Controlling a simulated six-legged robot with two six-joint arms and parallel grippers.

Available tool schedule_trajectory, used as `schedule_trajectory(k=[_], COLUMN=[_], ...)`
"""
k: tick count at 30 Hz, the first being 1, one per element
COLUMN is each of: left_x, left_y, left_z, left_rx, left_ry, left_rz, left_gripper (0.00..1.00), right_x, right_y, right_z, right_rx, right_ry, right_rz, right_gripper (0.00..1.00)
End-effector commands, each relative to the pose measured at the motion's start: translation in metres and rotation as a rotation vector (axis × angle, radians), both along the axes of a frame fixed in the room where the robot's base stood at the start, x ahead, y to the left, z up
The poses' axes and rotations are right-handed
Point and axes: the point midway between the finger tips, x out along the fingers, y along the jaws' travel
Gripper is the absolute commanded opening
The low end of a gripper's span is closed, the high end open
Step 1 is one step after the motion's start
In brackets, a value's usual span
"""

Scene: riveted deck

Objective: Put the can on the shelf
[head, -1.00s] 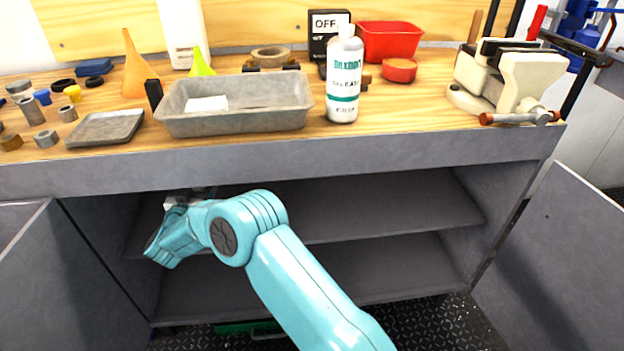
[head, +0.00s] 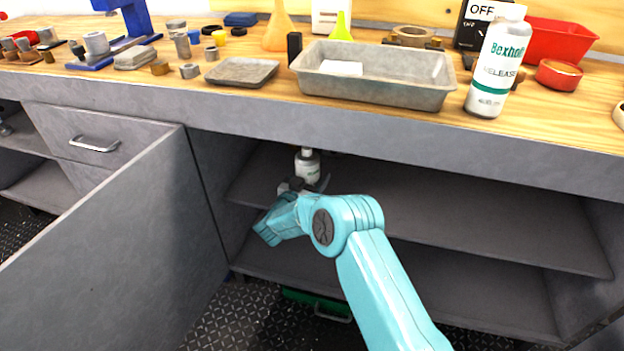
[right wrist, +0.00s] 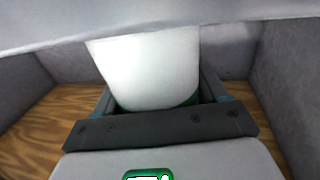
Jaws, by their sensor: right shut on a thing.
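A white can (head: 307,167), bottle-shaped with a narrower top, shows just under the bench front inside the open cabinet. My right gripper (head: 303,184) is shut on it; the can also shows in the right wrist view (right wrist: 150,70), white with a green band, between the fingers (right wrist: 158,104). The can looks upright in the head view. The grey upper shelf (head: 450,215) runs across the cabinet behind and right of my gripper. I cannot tell whether the can's base touches it; the lower part is hidden by my gripper. My left gripper is not in view.
An open grey door (head: 110,250) stands left of the cabinet. The bench's front edge (head: 380,130) hangs over the can. A lower shelf (head: 450,290) lies beneath. On the bench are a grey tray (head: 375,88) and a labelled white bottle (head: 497,70). The upper shelf's right part is bare.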

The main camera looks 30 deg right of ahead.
Motion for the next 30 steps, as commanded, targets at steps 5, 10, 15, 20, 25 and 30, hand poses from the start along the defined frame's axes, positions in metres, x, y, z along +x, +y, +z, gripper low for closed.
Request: schedule_trajectory(k=[5, 10, 15, 20, 25, 30], left_x=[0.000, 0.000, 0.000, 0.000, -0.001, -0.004], left_y=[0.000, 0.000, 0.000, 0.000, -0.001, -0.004], left_z=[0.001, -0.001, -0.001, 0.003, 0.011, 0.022], left_rx=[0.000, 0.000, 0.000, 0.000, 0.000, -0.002], left_ry=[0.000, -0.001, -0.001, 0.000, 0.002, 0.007], left_rz=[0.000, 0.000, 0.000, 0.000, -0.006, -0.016], left_gripper=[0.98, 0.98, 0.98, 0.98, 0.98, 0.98], right_x=[0.000, 0.000, 0.000, 0.000, -0.011, -0.030], right_y=[-0.001, -0.001, -0.001, -0.001, 0.021, 0.057], right_z=[0.002, -0.001, -0.001, 0.003, 0.005, 0.006], right_rx=[-0.001, 0.000, 0.000, 0.000, 0.001, -0.001], right_ry=[-0.002, 0.000, 0.000, 0.000, 0.004, 0.004], right_rz=[-0.002, -0.001, -0.001, -0.001, 0.002, 0.004], right_gripper=[0.27, 0.97, 0.97, 0.97, 0.97, 0.97])
